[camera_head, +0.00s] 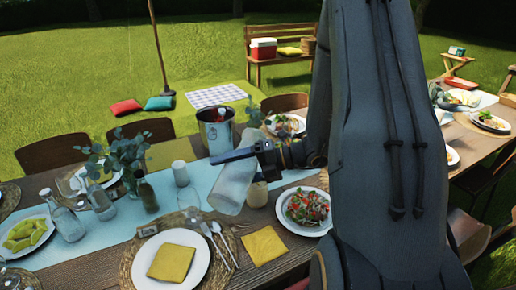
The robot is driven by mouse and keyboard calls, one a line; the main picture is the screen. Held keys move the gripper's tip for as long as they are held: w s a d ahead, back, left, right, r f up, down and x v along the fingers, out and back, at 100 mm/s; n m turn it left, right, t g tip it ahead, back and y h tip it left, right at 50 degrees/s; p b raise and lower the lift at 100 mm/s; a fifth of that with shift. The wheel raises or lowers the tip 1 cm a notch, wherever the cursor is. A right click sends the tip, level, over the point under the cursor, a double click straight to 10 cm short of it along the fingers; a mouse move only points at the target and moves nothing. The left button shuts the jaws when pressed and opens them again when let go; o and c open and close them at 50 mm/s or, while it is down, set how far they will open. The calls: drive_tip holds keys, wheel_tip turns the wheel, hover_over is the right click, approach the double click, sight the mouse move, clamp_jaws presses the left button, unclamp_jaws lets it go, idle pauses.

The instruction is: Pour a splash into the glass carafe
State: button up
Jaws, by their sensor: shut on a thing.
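My gripper (238,155) is shut on a clear, frosted-looking pitcher (234,186) above the table. The pitcher is tilted, its lower end toward the lower left; its contents cannot be made out. A clear glass carafe (67,222) with a narrow neck stands upright at the left, well apart from the pitcher. Another clear vessel with a pale top (186,194) stands just left of the pitcher. I cannot tell for certain which of the two is the task's carafe. No stream of liquid is visible.
On the table (60,274) stand a metal bucket (217,136), a dark bottle (147,195), a leafy vase and a salad plate (289,211). A white plate (199,261) with a yellow napkin lies in front. My arm hides the table's right-middle part.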

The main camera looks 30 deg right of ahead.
drive_tip(key=shift+w+d+r+m+y+p, duration=0.1)
drive_tip(key=shift+d+r+m+y+p, duration=0.25)
drive_tip(key=shift+r+p, duration=0.55)
drive_tip(key=shift+w+r+m+y+p, duration=0.15)
drive_tip(key=shift+r+m+p, duration=0.5)
drive_tip(key=shift+p, duration=0.35)
idle(0.5)
drive_tip(key=shift+w+a+r, duration=0.1)
drive_tip(key=shift+r, duration=0.1)
idle(0.5)
